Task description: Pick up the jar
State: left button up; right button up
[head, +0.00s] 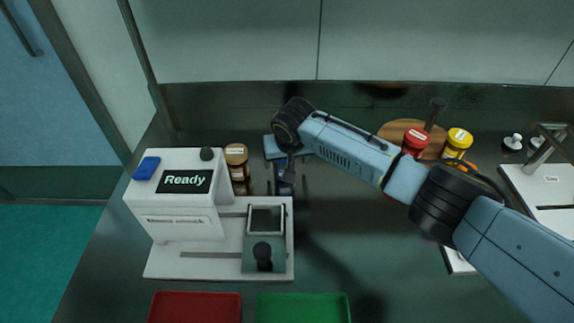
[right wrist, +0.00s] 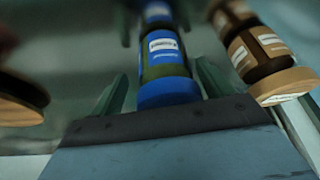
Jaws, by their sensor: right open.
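A jar with blue ends and a white label (right wrist: 165,70) stands in the middle of the right wrist view. My right gripper (right wrist: 162,88) is open, with one finger on each side of the jar. I cannot tell whether either finger touches it. In the head view my right gripper (head: 286,172) reaches down just right of the white machine, and the blue jar (head: 286,188) is mostly hidden under it. My left gripper is not in view.
Brown jars (head: 237,165) stand close to the left of my right gripper, behind the white machine (head: 180,195) reading "Ready". A red jar (head: 415,139) and a yellow jar (head: 458,141) stand farther right. A red tray (head: 195,307) and a green tray (head: 303,307) lie in front.

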jog(key=shift+f, duration=0.4)
jog(key=shift+f, duration=0.1)
jog(key=c, duration=1.1)
